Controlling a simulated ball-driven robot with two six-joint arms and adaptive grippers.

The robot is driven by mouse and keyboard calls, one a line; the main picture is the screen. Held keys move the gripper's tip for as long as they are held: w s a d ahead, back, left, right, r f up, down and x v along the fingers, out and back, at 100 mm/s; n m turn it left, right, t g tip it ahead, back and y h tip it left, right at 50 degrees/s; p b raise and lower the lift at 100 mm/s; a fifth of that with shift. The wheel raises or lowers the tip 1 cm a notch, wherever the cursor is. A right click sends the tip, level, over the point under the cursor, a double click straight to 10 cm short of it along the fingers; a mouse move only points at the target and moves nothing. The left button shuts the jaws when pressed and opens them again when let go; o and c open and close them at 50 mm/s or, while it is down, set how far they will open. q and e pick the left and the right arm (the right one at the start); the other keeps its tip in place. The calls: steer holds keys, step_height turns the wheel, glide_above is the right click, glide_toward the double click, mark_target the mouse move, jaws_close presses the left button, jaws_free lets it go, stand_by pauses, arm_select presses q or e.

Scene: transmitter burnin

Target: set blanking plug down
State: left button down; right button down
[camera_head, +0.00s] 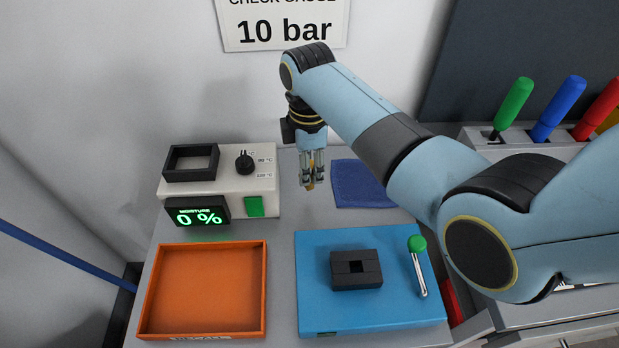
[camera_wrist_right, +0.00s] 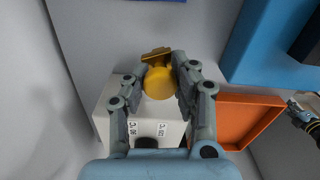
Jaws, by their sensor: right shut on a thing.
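The yellow blanking plug (camera_wrist_right: 158,84) is between the fingers of my right gripper (camera_wrist_right: 160,72), with its round face toward the wrist camera. In the head view my right gripper (camera_head: 312,183) points down over the grey bench, between the white heater box and the blue cloth. Only a small yellow bit of the plug (camera_head: 311,186) shows there between the fingertips. The plug appears to be above the bench top; the exact gap is hard to tell. What looks like my left gripper (camera_wrist_right: 304,114) is cut off at the right of the wrist view; its jaws are unclear.
The white heater box (camera_head: 230,190) has a dark square frame, a knob and a 0 % display. An orange tray (camera_head: 259,300) looks empty. The blue cloth (camera_head: 357,184) lies at the back.

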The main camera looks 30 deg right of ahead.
steer(key=shift+f, duration=1.85)
steer(key=c, duration=1.1)
jaws_free()
steer(key=shift+f, duration=0.15)
step_height(320, 180, up, 12)
steer(key=shift+r+p, duration=0.2)
steer(key=shift+p, duration=0.15)
steer(key=shift+s, duration=0.1)
